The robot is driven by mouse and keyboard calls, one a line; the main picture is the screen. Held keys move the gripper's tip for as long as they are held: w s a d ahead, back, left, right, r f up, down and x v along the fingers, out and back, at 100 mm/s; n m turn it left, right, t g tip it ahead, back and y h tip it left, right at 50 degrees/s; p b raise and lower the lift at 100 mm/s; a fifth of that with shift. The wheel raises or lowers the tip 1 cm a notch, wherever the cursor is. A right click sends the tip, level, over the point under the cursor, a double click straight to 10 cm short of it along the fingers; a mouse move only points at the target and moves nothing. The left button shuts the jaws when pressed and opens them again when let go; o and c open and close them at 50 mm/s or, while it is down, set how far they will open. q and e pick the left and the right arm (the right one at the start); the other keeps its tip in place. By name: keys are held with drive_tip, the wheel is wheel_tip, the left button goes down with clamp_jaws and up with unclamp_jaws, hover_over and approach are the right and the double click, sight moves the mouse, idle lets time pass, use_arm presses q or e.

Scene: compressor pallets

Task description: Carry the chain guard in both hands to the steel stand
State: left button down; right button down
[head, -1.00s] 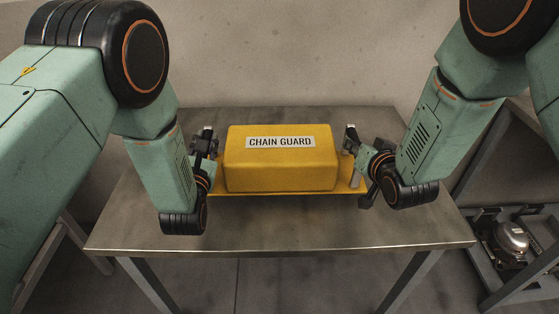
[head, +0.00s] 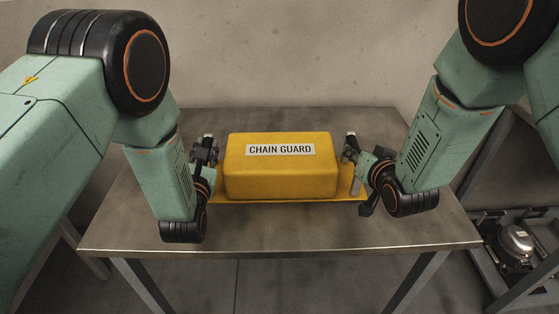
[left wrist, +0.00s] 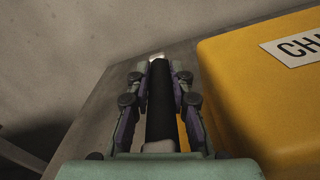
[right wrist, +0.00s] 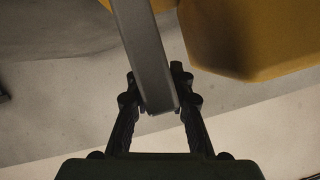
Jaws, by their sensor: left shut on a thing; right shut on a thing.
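The chain guard (head: 280,176) is a yellow box with a white label and a thin yellow flange along its base. It is over the grey metal table top, level and between my grippers; I cannot tell whether it touches the table. My left gripper (head: 206,152) is at its left end, shut on a dark upright handle (left wrist: 161,105). My right gripper (head: 352,150) is at its right end, shut on a grey bar (right wrist: 145,55). The guard's yellow side also shows in the left wrist view (left wrist: 245,95) and the right wrist view (right wrist: 245,35). I cannot tell whether this table is the steel stand.
The table (head: 290,232) has bare top in front of the guard and at both sides. A plain wall (head: 280,60) stands close behind. At the lower right, a metal frame holds a silver rounded machine part (head: 515,242) below table height.

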use_arm(q)
drive_tip(key=c, duration=1.5)
unclamp_jaws()
use_arm(e)
drive_tip(key=c, duration=1.5)
unclamp_jaws()
use_arm(q)
drive_tip(key=o, duration=0.3)
drive_tip(key=shift+s+r, duration=0.2)
drive_tip(key=shift+s, duration=0.05)
use_arm(e)
drive_tip(key=o, duration=0.3)
drive_tip(key=shift+s+r, duration=0.2)
drive_tip(key=shift+s, duration=0.05)
use_arm(q)
drive_tip(key=shift+w, duration=0.1)
use_arm(e)
drive_tip(key=shift+w, duration=0.1)
use_arm(q)
drive_tip(key=shift+f, duration=0.15)
use_arm(e)
drive_tip(key=shift+f, duration=0.1)
drive_tip(key=shift+w, duration=0.1)
use_arm(q)
drive_tip(key=s, duration=1.1)
drive_tip(key=shift+s+d, duration=0.35)
drive_tip(key=shift+s, duration=0.05)
use_arm(e)
drive_tip(key=v, duration=1.2)
